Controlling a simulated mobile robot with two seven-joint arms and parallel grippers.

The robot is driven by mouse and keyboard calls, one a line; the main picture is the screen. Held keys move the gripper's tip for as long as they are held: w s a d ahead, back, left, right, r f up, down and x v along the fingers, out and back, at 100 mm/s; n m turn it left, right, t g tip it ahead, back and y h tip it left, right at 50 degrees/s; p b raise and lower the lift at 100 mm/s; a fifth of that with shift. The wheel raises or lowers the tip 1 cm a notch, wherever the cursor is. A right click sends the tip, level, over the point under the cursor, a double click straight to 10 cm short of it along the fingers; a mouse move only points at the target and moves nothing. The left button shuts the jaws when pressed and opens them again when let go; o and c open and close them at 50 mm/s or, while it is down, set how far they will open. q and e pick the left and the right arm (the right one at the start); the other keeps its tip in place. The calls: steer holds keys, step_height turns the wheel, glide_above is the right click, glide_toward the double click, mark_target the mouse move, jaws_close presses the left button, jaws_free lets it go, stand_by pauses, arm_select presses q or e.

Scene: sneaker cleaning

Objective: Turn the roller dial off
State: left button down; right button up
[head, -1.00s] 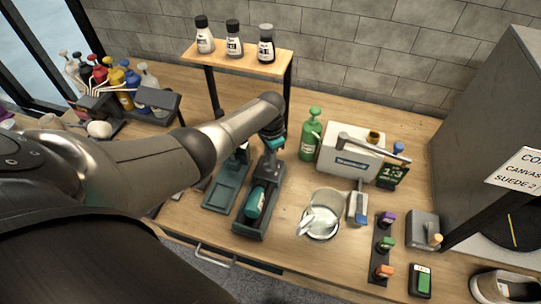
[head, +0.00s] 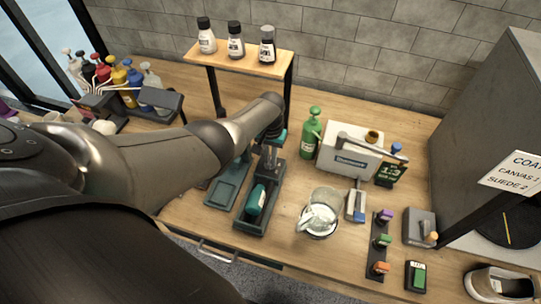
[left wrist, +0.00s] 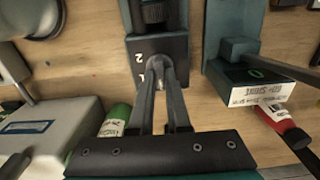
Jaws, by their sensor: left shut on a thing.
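The roller station, a dark base with a green roller (head: 256,199), stands in the middle of the bench in the head view. My left arm reaches over its back end, and my left gripper (head: 269,152) points down there. In the left wrist view my left gripper (left wrist: 162,68) has its fingertips close together at the dark panel (left wrist: 133,46) marked with numbers, including a 2. It is shut on the roller dial, which the fingers mostly hide, so its setting cannot be read. My right gripper is not in view.
A teal tray station (head: 222,190) stands close to the left of the roller station. A shelf (head: 243,57) with dark-capped bottles stands behind.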

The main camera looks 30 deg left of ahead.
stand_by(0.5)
arm_select(q)
steer(key=c, duration=0.9)
jaws_free()
steer(key=shift+r+p, duration=0.45)
steer(key=shift+r, duration=0.15)
step_height(320, 180, up, 7)
steer(key=p, duration=0.3)
steer(key=shift+f+p, duration=0.15)
steer(key=shift+p, duration=0.2)
step_height(320, 180, up, 7)
glide_above(270, 160)
steer(key=shift+r, duration=0.2)
